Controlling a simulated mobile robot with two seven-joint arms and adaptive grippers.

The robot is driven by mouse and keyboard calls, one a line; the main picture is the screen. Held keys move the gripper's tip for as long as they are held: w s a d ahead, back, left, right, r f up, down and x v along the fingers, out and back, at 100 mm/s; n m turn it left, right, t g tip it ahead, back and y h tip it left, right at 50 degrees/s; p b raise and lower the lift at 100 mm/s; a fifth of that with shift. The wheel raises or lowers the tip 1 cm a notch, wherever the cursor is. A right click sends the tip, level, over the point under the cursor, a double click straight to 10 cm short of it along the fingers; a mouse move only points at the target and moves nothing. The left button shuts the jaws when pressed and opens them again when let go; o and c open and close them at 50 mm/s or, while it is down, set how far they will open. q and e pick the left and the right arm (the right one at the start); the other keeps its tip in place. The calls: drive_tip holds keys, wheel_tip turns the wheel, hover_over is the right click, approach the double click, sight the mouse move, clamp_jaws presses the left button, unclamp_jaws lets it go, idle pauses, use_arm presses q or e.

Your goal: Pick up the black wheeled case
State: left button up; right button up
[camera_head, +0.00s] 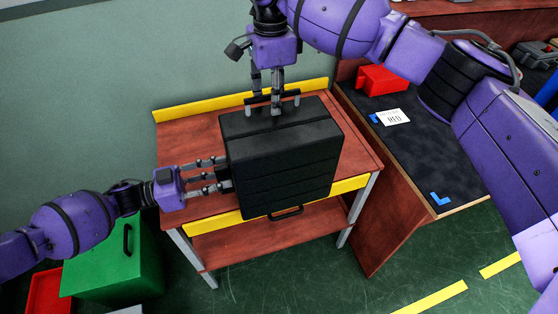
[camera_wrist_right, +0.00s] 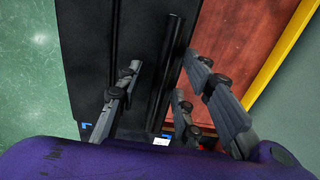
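The black wheeled case (camera_head: 285,160) rests on the small wooden table, with a handle (camera_head: 287,212) on its near side. It also fills much of the right wrist view (camera_wrist_right: 90,45). My left gripper (camera_head: 222,174) is at the case's left side, its fingers spread around a dark part there; contact is unclear. My right gripper (camera_head: 272,103) points down at the case's far edge. In the right wrist view its open fingers (camera_wrist_right: 163,60) stand on both sides of a dark bar at that edge, with a gap on the right.
The wooden table (camera_head: 190,135) has yellow edge strips and a lower shelf. A dark-topped workbench (camera_head: 425,150) with a red bin (camera_head: 382,79) and a sign (camera_head: 394,117) stands at right. A green case (camera_head: 105,260) and a red bin (camera_head: 44,293) are at lower left. A wall is behind.

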use_arm(q)
clamp_jaws()
use_arm(e)
clamp_jaws()
use_arm(q)
drive_tip(key=shift+r, duration=0.1)
use_arm(e)
drive_tip(key=shift+r, duration=0.15)
